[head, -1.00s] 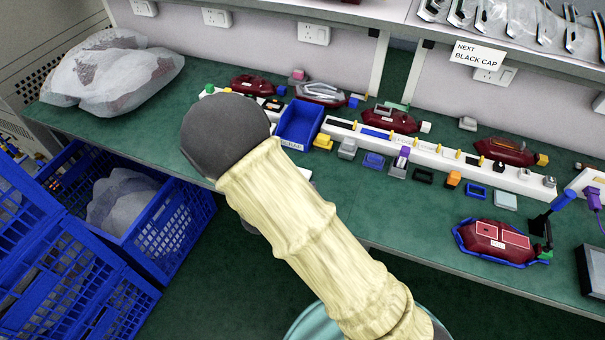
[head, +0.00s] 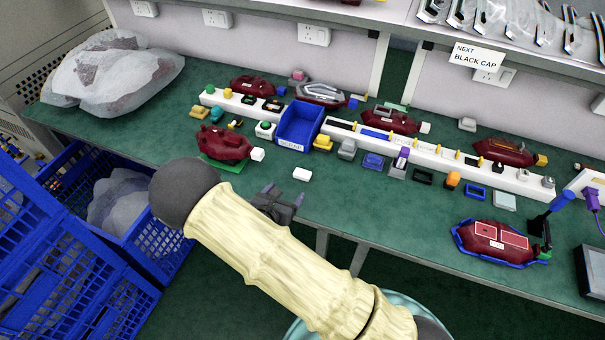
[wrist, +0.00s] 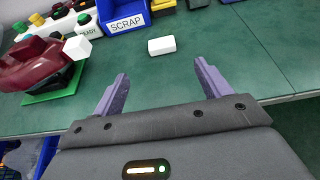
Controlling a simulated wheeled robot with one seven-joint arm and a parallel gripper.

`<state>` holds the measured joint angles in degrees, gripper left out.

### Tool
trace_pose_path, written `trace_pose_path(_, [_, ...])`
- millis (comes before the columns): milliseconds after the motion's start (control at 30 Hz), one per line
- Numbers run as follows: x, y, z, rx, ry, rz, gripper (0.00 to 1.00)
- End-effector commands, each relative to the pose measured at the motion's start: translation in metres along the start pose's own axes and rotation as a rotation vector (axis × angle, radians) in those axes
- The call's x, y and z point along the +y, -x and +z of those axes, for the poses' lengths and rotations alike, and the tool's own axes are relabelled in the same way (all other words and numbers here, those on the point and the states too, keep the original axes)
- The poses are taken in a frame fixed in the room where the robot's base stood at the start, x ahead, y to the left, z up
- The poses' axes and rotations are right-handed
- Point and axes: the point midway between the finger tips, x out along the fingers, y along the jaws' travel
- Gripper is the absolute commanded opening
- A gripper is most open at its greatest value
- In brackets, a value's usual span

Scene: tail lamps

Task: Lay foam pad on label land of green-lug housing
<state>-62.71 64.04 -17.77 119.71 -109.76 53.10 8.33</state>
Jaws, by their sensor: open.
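A small white block (head: 302,174), which may be the foam pad, lies on the green bench in front of the blue bin. It also shows in the wrist view (wrist: 161,45), ahead of my fingers and apart from them. My gripper (head: 283,192) is open and empty at the bench's front edge; its purple fingers show apart in the wrist view (wrist: 161,72). A dark red housing (head: 488,231) with a green lug (head: 543,255) sits in a blue cradle at the right front. Outlined rectangles and a small white label show on its top.
Another red housing (head: 226,141) with a white lug sits on a green plate at left. The blue SCRAP bin (head: 299,124) stands behind the block. A white rail (head: 440,153) with small parts crosses the bench. Open bench lies between block and cradle.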

Motion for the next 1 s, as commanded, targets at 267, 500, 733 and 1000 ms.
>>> trace_pose_path(267, [-0.001,-0.05,0.001,-0.001,-0.001,-0.003,0.76])
trace_pose_path(500, [0.0,-0.076,0.0,0.0,-0.001,0.0,0.76])
trace_pose_path(733, [0.0,-0.076,0.0,0.0,-0.001,0.0,0.76])
trace_pose_path(1000, [-0.002,-0.095,0.001,0.0,0.0,-0.001,0.76])
